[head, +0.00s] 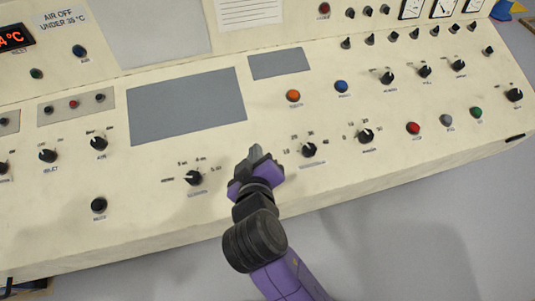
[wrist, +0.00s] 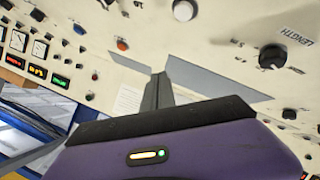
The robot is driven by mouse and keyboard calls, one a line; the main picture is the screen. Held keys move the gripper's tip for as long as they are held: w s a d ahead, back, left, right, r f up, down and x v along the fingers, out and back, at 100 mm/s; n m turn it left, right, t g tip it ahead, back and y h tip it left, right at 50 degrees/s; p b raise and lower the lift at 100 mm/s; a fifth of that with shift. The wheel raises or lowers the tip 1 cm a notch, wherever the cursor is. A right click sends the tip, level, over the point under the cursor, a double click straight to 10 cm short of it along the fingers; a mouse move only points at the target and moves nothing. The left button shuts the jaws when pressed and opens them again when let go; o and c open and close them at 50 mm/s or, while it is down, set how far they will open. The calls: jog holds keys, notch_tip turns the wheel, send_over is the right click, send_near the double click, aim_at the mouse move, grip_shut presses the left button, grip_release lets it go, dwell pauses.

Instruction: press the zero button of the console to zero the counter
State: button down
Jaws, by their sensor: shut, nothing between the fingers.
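The console (head: 330,190) is a cream sloping panel across the head view. At its right a red button (head: 413,128), a grey button (head: 446,120) and a green button (head: 476,112) sit in a row. An orange button (head: 293,96) and a blue button (head: 341,87) sit higher. The labels are too small for me to tell which button is the zero button. My gripper (head: 255,152) is shut and empty over the console's middle, left of a black knob (head: 309,149) and away from the coloured row. Its shut fingers also show in the wrist view (wrist: 158,92).
Black knobs stand up around my gripper, including one at left (head: 193,177) and one at right (head: 366,136). Two flat grey panels (head: 187,105) lie behind it. The console's front edge drops to a grey floor (head: 400,240).

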jog(key=shift+s+d+f+g+h, duration=0.15)
jog(key=shift+d+f+g+h, duration=0.15)
jog(key=shift+d+f, duration=0.25)
jog(key=f+b, duration=0.3)
jog(key=w+f+b, duration=0.1)
jog(key=f+b, duration=0.2)
jog(key=b, duration=0.1)
jog(key=shift+w+a+f, duration=0.2)
jog(key=shift+f, duration=0.2)
jog(key=shift+w+a+f+b, duration=0.1)
jog(key=shift+w+f+b, duration=0.15)
jog(key=shift+f+b, duration=0.35)
jog(key=shift+f, duration=0.3)
dwell(1.0)
jog(key=shift+w+f, duration=0.1)
jog(key=shift+f, duration=0.15)
